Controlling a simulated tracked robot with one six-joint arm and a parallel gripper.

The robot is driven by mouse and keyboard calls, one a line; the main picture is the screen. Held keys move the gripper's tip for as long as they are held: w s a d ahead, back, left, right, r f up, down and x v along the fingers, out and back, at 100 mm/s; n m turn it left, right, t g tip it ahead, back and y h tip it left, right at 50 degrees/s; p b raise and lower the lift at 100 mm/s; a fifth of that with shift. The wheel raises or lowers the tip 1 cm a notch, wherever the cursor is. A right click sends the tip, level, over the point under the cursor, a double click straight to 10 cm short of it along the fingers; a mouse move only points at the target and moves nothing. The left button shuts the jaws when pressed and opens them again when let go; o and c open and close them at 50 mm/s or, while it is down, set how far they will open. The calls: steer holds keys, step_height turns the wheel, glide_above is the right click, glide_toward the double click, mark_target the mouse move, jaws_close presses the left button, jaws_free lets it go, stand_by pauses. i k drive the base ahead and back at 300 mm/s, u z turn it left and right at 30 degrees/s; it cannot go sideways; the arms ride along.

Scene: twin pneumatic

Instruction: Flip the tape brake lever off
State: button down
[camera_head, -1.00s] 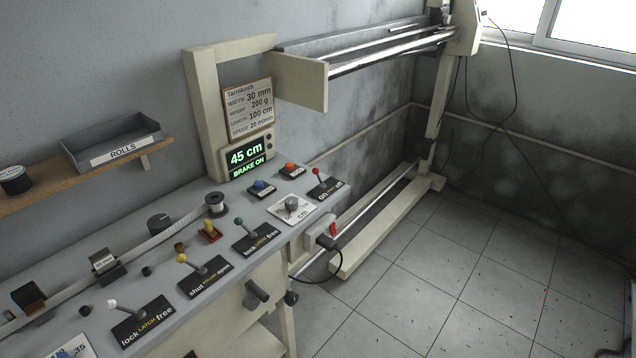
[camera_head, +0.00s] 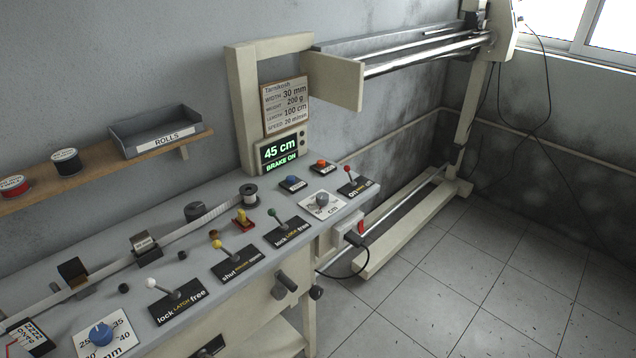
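A lever with a red knob (camera_head: 347,169) stands on a black label plate (camera_head: 357,187) at the far right end of the bench top. The plate has "on" at its left end; the rest of its text is too small to read surely. The lever leans to the left, toward the "on" end. The display (camera_head: 279,153) on the upright frame shows "45 cm" and "BRAKE ON" in green. My gripper is not in view.
Other levers stand nearby: green (camera_head: 272,213), yellow (camera_head: 218,245) and white (camera_head: 152,284). A grey knob (camera_head: 322,200), blue button (camera_head: 292,181) and orange button (camera_head: 321,164) flank the red lever. Free tiled floor (camera_head: 480,270) lies to the right.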

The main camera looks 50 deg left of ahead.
mark_target(347, 168)
steer(key=u, duration=3)
steer(key=i, duration=1)
steer(key=u, duration=0.05)
